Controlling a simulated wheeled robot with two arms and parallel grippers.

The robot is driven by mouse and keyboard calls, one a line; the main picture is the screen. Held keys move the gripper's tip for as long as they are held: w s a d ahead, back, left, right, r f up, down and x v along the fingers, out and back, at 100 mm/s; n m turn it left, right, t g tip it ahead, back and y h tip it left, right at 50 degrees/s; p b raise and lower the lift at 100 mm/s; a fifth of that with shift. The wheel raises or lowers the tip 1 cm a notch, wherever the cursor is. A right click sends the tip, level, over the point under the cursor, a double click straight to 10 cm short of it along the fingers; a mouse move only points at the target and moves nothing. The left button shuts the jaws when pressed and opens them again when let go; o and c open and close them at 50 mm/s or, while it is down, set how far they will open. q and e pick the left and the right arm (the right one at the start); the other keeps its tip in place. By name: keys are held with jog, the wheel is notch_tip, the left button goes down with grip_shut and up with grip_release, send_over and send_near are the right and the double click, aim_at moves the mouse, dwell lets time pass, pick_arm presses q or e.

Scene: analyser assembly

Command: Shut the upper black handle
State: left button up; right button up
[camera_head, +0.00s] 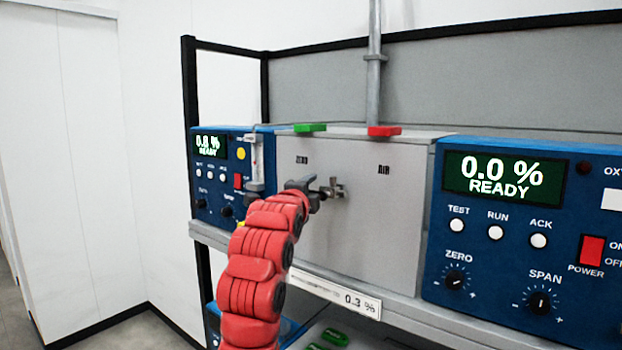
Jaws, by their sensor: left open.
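A grey metal valve fitting (337,186) sticks out of the front of the grey panel (385,225), below and between the ZERO and AIR labels. My left gripper (318,192), on the red arm, is right at the left side of this fitting, with its fingers open. A dark part shows between the fingers and the fitting; I cannot tell whether it is the black handle or a finger, nor whether they touch. The handle's position is not clear, as the gripper covers that spot. My right gripper is not in view.
A green handle (310,127) and a red handle (384,131) sit on the panel's top edge. Blue analysers stand left (213,215) and right (500,325), the right one reading 0.0 % READY. A vertical pipe (374,85) rises behind. Green items (334,337) lie below the shelf.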

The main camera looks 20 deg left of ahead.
pick_arm(q)
jog(key=shift+w, duration=0.3)
grip_shut()
dwell(0.3)
